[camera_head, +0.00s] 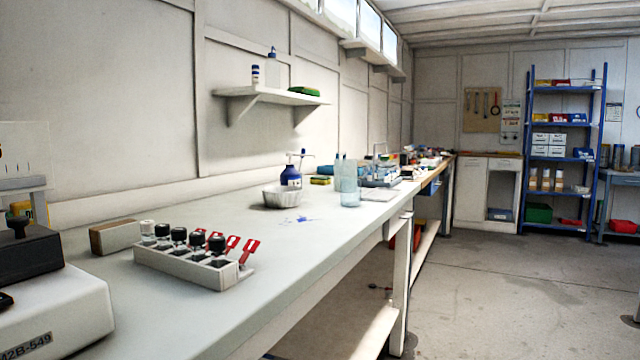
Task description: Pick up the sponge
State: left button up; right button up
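A small yellow and dark green block (320,180), which looks like the sponge, lies on the long white bench (330,232) toward the back. It is just right of a blue bottle (291,176) and behind a pale bowl (283,197). It is small in the view and its details are hard to make out. Neither of my grippers is in view.
A rack of vials with red tags (190,260) and a brown-ended block (115,237) stand at the near left. Clear beakers (350,190) stand right of the sponge. A wall shelf (270,95) hangs above. Open floor (500,300) lies to the right.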

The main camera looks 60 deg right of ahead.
aim_at(314, 180)
jog(key=k, duration=0.45)
jog(key=z, duration=0.4)
jog(key=k+z, duration=0.15)
jog(key=z, duration=0.2)
jog(key=l+z, duration=0.1)
jog(key=z, duration=0.3)
jog(key=i+j+z, duration=0.15)
jog(key=j+z, duration=0.15)
jog(key=i+j+z, duration=0.1)
jog(key=j+z, duration=0.2)
jog(key=i+j, duration=0.1)
jog(key=i, duration=0.1)
